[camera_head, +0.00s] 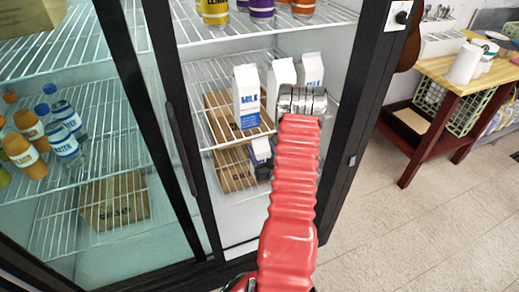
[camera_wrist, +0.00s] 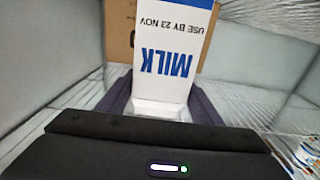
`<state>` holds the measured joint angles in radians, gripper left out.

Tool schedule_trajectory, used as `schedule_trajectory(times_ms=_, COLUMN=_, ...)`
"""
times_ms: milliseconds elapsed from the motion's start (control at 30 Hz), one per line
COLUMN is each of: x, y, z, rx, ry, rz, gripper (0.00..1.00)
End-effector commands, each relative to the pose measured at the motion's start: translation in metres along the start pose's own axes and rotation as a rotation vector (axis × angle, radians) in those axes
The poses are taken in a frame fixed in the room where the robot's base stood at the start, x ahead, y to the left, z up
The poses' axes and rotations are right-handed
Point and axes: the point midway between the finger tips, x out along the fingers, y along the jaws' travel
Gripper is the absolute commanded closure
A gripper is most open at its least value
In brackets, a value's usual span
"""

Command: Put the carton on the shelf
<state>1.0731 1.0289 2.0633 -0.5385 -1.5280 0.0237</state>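A white milk carton with blue lettering (camera_wrist: 165,60) fills the middle of the wrist view, its print upside down there. The dark fingers of my gripper (camera_wrist: 162,92) lie against both sides of it, shut on it. In the head view a white and blue carton (camera_head: 261,148) shows beside my red arm, below the wire shelf (camera_head: 215,135), with dark parts around it that look like my fingers. My arm hides much of this spot. On that shelf stand three upright milk cartons: one in front (camera_head: 247,98) and two behind it (camera_head: 281,75) (camera_head: 312,68).
Brown cardboard boxes lie left of the cartons, on the shelf (camera_head: 220,105) and below it (camera_head: 235,170). One is close behind the held carton (camera_wrist: 120,35). Cans (camera_head: 215,10) stand on the shelf above. The fridge's black door frame (camera_head: 160,80) is left of my arm.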

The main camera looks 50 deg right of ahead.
Motion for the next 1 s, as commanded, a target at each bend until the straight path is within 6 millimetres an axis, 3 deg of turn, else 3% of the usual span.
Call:
schedule_trajectory(times_ms=200, x=0.0, y=0.0, z=0.0, rx=0.0, ry=0.0, rz=0.0, gripper=0.27)
schedule_trajectory(times_ms=567, x=-0.002, y=0.001, z=-0.003, rx=0.0, ry=0.0, rz=0.001, gripper=0.27)
schedule_trajectory(times_ms=767, x=-0.025, y=0.002, z=-0.002, rx=0.002, ry=-0.001, rz=0.003, gripper=0.27)
schedule_trajectory(times_ms=1000, x=-0.067, y=0.002, z=-0.002, rx=0.001, ry=-0.002, rz=0.004, gripper=0.27)
